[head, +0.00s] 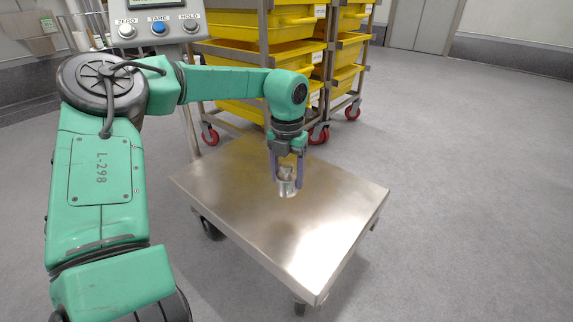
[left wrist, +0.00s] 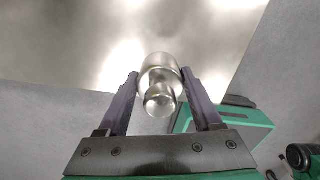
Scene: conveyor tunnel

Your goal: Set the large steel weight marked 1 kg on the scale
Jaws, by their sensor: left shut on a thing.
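The steel weight (head: 288,188) is a small shiny cylinder with a knob on top. My left gripper (head: 287,178) is shut on it from above, one finger on each side. The weight also shows between the fingers in the left wrist view (left wrist: 161,68). The scale (head: 325,240) is a wide steel platform on wheels, with a display and button head (head: 158,25) at top left. The weight is over the middle of the platform, upright; I cannot tell whether it touches the surface. Its marking is not readable. My right gripper is not in view.
Wheeled racks with yellow bins (head: 235,50) stand just behind the platform. The rest of the platform top is bare. Open grey floor (head: 470,180) lies to the right. A grey door (head: 425,25) is at the back.

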